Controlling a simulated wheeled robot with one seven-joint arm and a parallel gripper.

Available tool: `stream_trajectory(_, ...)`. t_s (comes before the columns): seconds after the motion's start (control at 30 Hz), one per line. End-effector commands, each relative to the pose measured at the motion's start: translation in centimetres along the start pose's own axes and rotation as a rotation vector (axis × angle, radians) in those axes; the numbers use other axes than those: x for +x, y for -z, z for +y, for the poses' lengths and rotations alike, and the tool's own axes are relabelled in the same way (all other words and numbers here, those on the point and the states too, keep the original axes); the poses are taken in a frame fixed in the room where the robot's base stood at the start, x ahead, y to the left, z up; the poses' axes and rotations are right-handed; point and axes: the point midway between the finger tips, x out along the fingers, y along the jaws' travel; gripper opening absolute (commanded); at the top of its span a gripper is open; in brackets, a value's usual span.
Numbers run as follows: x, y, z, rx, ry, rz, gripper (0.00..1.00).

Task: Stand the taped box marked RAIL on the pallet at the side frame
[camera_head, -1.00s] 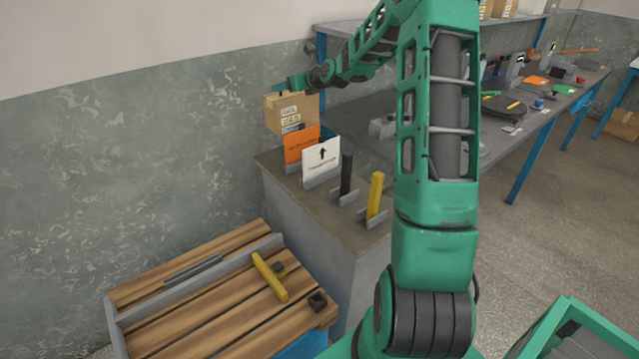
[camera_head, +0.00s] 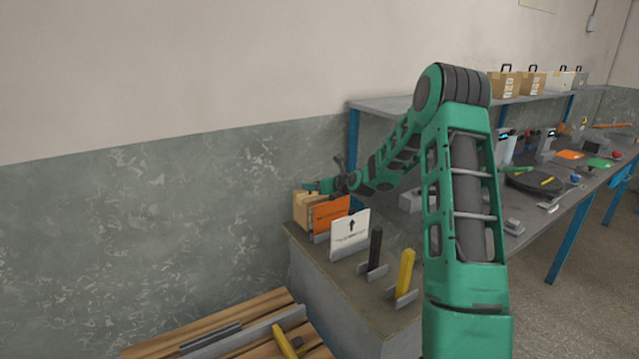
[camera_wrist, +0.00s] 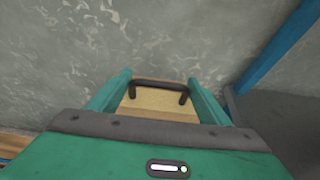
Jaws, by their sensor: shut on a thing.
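My gripper (camera_head: 318,187) is shut on the black handle (camera_wrist: 158,84) of a tan cardboard box (camera_head: 304,212). In the wrist view the box's top (camera_wrist: 155,102) shows between the two green fingers. In the head view the box is at the back left corner of a grey cabinet, partly hidden behind an orange card. I cannot tell whether it rests on the cabinet or hangs just above it. Its marking cannot be read. The wooden pallet (camera_head: 200,326) is low at the left, cut off by the picture's edge, with a grey frame bar (camera_head: 262,329) across it.
On the cabinet (camera_head: 330,290) stand an orange card (camera_head: 331,213), a white arrow card (camera_head: 349,236), a black bar (camera_head: 375,248) and a yellow bar (camera_head: 405,272). A yellow piece (camera_head: 285,342) lies on the pallet. More boxes (camera_head: 503,84) stand on the shelf at the right.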

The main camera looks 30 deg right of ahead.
Motion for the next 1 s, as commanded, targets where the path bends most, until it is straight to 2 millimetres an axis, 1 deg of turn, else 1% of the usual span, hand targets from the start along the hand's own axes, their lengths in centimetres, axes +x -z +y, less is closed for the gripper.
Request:
stream_trajectory(0.23,1.0,2.0,0.0,0.000,-0.001,-0.006,0.09)
stream_trajectory(0.57,1.1,2.2,0.0,-0.001,0.000,-0.007,0.09)
stream_trajectory(0.6,1.1,2.6,0.0,0.000,0.000,0.001,0.81)
stream_trajectory(0.63,1.1,2.6,0.0,0.000,0.000,0.000,0.88)
stream_trajectory(0.67,1.1,2.6,0.0,0.000,0.000,0.001,0.90)
stream_trajectory(1.0,0.8,2.5,0.0,0.000,0.001,0.001,0.90)
